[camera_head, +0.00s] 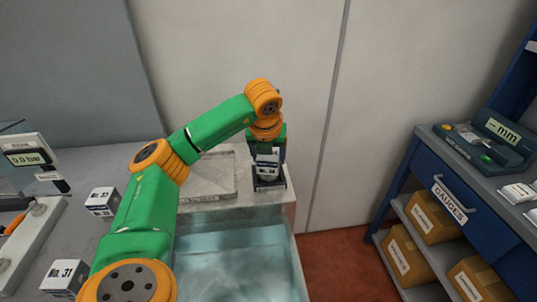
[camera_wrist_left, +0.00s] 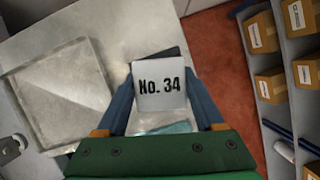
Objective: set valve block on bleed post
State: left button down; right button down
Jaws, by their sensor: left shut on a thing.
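My left gripper (camera_head: 268,164) is shut on a white valve block marked No. 34 (camera_wrist_left: 160,86), with a blue finger on each side of it. In the head view the gripper points down over the back right corner of the bench. A dark flat piece (camera_wrist_left: 168,52) shows partly behind the block in the wrist view. It also shows low under the gripper in the head view (camera_head: 270,185). The bleed post itself is hidden or cannot be made out, and I cannot tell whether the block touches anything below. My right gripper is not in view.
A shallow pale tray (camera_head: 207,194) lies left of the gripper. Blocks No. 33 (camera_head: 102,201) and No. 31 (camera_head: 64,278) stand on the left, near a gauge reading 0.0 bar (camera_head: 27,158). A teal clear-sided bin (camera_head: 235,270) is in front. A blue gauges cabinet (camera_head: 462,206) stands right.

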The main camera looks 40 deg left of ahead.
pick_arm(q)
jog(key=shift+f, duration=0.15)
jog(key=shift+c, duration=1.4)
grip_release()
jog(key=shift+s+d, duration=0.1)
jog(key=p+v, duration=0.7)
jog(key=v, duration=0.4)
